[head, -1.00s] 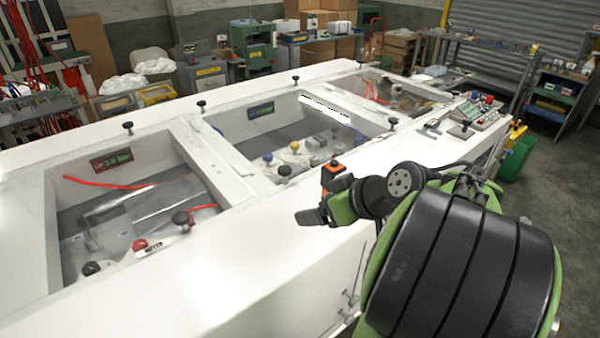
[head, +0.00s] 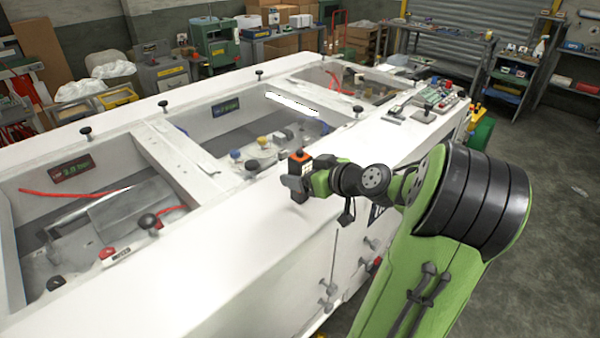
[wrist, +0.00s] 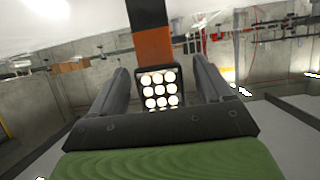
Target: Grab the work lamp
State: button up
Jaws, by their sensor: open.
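The work lamp (head: 299,158) is a small orange and black block on the white top of the long machine, near its front edge. In the wrist view the lamp (wrist: 152,45) shows its orange and black body with a lit panel of several round LEDs below. My gripper (head: 292,186) is at the lamp in the head view. In the wrist view my gripper (wrist: 157,78) is open, with one finger on each side of the lit panel. Gaps show between the panel and the fingers. The lamp's lower part is hidden in the head view.
The white machine (head: 230,228) has sunken bays with knobs and red cables. A small black knob (head: 252,166) stands left of the lamp. A control panel (head: 440,97) lies at the far right end.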

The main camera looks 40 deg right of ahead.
jog(key=x, duration=0.3)
jog(key=shift+w, duration=0.2)
jog(key=shift+s, duration=0.15)
jog(key=c, duration=1.2)
